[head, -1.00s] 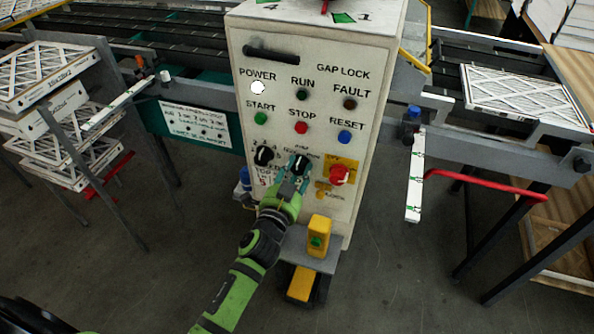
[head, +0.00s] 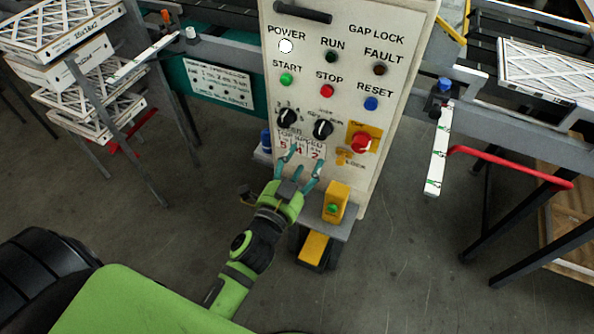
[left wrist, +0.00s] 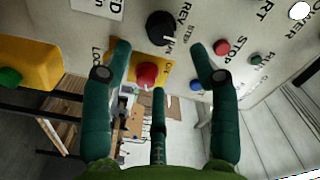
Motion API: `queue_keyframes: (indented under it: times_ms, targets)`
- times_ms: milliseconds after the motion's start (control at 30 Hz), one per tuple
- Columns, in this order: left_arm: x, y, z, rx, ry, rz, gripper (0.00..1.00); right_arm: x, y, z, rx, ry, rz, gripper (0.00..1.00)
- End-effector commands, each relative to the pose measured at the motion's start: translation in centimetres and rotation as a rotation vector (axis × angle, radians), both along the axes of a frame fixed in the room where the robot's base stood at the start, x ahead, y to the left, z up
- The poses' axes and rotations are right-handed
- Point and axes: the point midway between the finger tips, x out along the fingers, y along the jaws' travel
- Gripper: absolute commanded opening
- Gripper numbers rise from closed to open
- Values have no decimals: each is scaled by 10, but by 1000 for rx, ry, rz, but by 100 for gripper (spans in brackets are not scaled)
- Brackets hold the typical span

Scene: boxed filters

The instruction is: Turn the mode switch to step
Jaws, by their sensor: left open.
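The mode switch (head: 323,130) is a round black knob on the front of the white control panel, with a white pointer mark. In the head view the mark leans to the upper right; the small labels around it are hard to read. It also shows at the top of the left wrist view (left wrist: 161,28). My left gripper (head: 302,162) is open and empty, below the knob and apart from it. In the left wrist view its fingers (left wrist: 160,60) are spread, with nothing between them touching. My right gripper is not in view.
A second black knob (head: 286,118) is left of the switch; a red knob on a yellow plate (head: 361,143) is to its right. Buttons sit above. A yellow box (head: 336,202) stands on a grey shelf below, close to my left gripper. Filter stacks (head: 75,60) stand at the left.

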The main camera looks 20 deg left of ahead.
Motion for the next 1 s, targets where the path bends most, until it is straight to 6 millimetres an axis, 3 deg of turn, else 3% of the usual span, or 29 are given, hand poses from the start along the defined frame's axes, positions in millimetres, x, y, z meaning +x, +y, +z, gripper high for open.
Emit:
queue_keyframes:
  times_ms: [233,800,900,967,1000]
  targets:
    - [-24,1,0,1,1,1,60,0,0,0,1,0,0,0]
    - [-25,1,-1,0,2,1,60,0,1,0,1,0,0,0]
    - [-25,-1,-16,-12,32,-4,60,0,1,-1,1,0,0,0]
    - [-25,-3,-38,-31,77,-9,60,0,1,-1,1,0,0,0]
    - [-27,-5,-58,-48,119,-13,60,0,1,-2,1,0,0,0]
